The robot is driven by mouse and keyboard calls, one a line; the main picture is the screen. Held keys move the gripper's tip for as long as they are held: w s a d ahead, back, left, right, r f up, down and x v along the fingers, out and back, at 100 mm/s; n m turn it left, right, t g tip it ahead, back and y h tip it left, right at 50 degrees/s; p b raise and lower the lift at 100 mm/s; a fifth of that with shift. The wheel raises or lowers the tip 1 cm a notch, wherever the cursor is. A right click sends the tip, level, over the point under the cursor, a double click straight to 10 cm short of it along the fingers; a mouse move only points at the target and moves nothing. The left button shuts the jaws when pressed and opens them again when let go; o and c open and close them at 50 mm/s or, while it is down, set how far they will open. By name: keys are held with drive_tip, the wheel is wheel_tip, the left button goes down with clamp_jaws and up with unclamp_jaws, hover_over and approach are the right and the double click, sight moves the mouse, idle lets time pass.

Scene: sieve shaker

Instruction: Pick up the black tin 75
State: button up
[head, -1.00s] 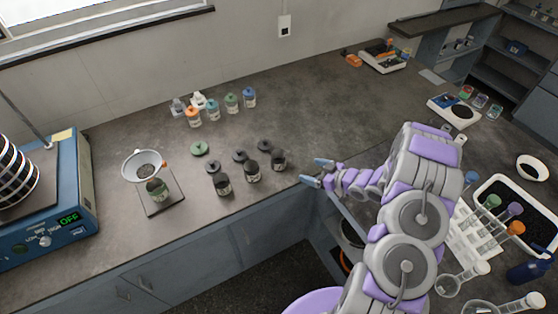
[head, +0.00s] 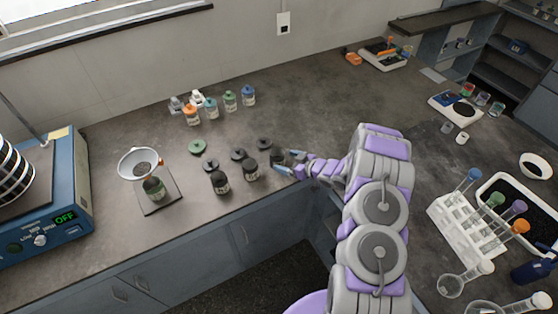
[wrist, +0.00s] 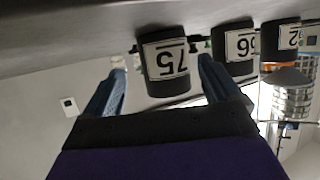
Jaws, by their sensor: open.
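The black tin 75 (wrist: 165,62) is a dark, open-looking jar with a white label, seen upside down in the wrist view. It lies between the two blue fingers of my gripper (wrist: 158,85), nearer the right finger, and I cannot tell whether it touches either. In the head view the tin (head: 276,156) is the rightmost of three dark tins, and my open gripper (head: 289,162) is at its right side. The finger partly hides it there. The tin appears to stand upright on the counter.
Two more dark tins, 96 or 66 (wrist: 235,45) and another (head: 220,183), stand left of it in a row. Black lids (head: 239,154) lie behind them. Coloured-lid bottles (head: 212,108) stand at the back.

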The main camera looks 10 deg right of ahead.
sight(283, 160)
drive_tip(key=x, duration=0.2)
drive_tip(key=b+x, duration=0.1)
drive_tip(key=x, duration=0.2)
drive_tip(key=shift+a, duration=0.5)
drive_tip(key=shift+d, duration=0.35)
drive_tip(key=shift+c, duration=0.7)
drive_tip(key=shift+a, duration=0.25)
drive_tip(key=c, duration=0.7)
drive_tip(key=shift+c, duration=1.3)
drive_tip(key=shift+d, duration=0.1)
drive_tip(key=shift+d+r, duration=0.1)
